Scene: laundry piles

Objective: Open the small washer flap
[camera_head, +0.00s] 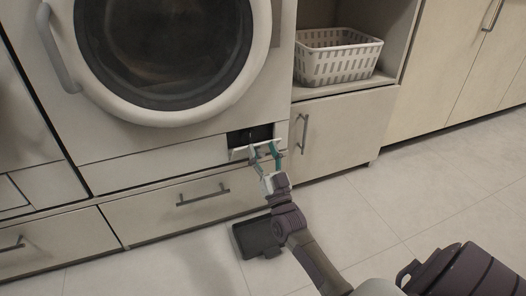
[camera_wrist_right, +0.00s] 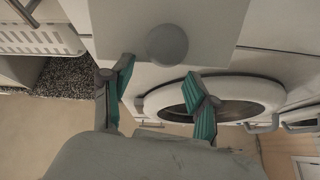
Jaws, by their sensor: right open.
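The white washer (camera_head: 110,150) stands at the left in the head view, its round door (camera_head: 165,55) shut. At its lower right the small flap (camera_head: 241,152) is tilted out and down, with a dark recess (camera_head: 250,134) showing above it. My right gripper (camera_head: 264,151) is at the flap, its teal-padded fingers apart. In the right wrist view the gripper (camera_wrist_right: 160,92) is open with nothing between the fingers. A pale panel with a grey round spot (camera_wrist_right: 167,44) lies just beyond the fingertips. I cannot tell whether the fingers touch the flap. My left gripper is not in view.
A drawer with a bar handle (camera_head: 203,195) is below the washer. A white basket (camera_head: 338,57) sits on a shelf to the right, above a cabinet door (camera_head: 340,135). A dark grey object (camera_head: 258,238) is near the floor by my arm.

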